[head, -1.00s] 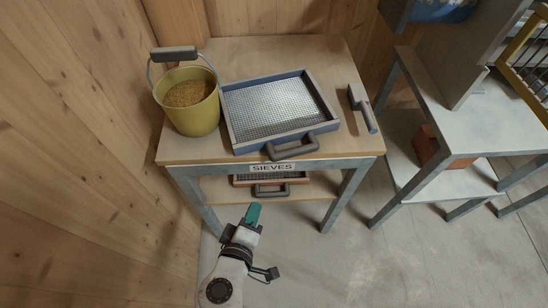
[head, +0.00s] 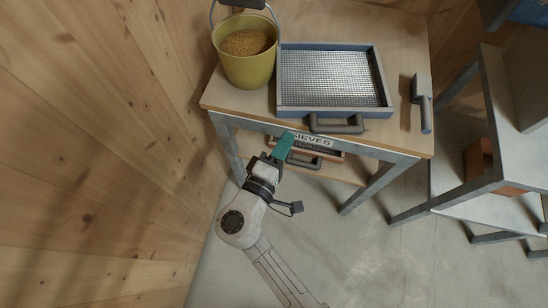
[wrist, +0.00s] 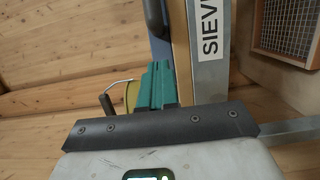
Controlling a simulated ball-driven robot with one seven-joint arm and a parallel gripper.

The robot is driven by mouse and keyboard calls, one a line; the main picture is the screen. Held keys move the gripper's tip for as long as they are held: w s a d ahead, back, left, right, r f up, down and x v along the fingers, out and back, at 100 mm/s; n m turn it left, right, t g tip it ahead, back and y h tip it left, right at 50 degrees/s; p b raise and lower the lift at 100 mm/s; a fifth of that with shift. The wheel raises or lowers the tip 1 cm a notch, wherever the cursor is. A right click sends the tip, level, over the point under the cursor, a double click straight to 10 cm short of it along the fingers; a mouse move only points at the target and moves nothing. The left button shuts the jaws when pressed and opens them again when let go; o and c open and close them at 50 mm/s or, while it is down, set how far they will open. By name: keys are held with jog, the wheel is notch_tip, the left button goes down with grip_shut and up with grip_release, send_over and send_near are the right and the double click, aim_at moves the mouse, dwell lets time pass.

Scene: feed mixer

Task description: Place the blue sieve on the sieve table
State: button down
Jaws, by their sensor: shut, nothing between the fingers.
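The blue sieve (head: 325,78), a blue-grey rectangular frame with a metal mesh and a dark front handle, lies flat on top of the sieve table (head: 390,135), which has a wooden top and a "SIEVES" label. The sieve's handle (wrist: 154,17) shows at the top of the wrist view. My gripper (head: 285,146) has teal fingers closed together, with nothing between them. In the head view it overlaps the table's front edge beside the label, left of and below the handle. In the wrist view the fingers (wrist: 154,88) appear beside the front rail. Contact cannot be told.
A yellow bucket of grain (head: 248,60) stands left of the sieve. A grey-handled brush or scoop (head: 421,103) lies to its right. An orange-framed sieve (wrist: 285,25) is on the lower shelf. A wooden wall is close on the left; a grey table (head: 510,125) stands right.

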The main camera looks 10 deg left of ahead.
aim_at(313, 113)
jog(key=d, duration=0.1)
jog(key=w+d, duration=0.1)
jog(key=d, duration=0.1)
jog(key=shift+w+d+p, duration=0.2)
jog(key=shift+w+p, duration=0.2)
jog(key=w+d+b, duration=0.2)
jog(key=d, duration=0.1)
jog(key=shift+d+b, duration=0.3)
